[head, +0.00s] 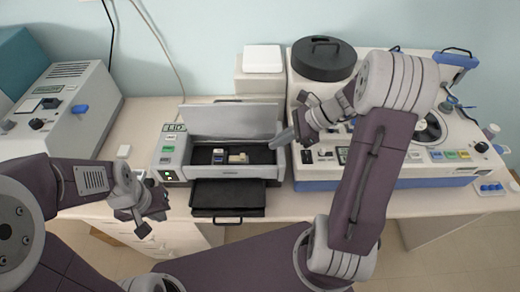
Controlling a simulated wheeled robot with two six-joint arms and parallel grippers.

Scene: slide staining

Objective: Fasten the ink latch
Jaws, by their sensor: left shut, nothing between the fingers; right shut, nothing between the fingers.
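A small grey printer (238,171) stands on the bench with its top cover (230,120) raised. Two small ink cartridges sit side by side in its dark bay, one (218,156) on the left and a paler one (238,158) on the right. A small yellow and dark part (202,147) is just right of the bay's back left corner. The ink latch is too small to tell apart. My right gripper (284,139) is shut and empty, over the printer's right end, pointing left. My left gripper (143,230) is shut and empty, low in front of the bench, left of the printer.
A black output tray (229,197) juts from the printer's front. A large staining machine (420,170) with a black round lid (323,58) fills the right side.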

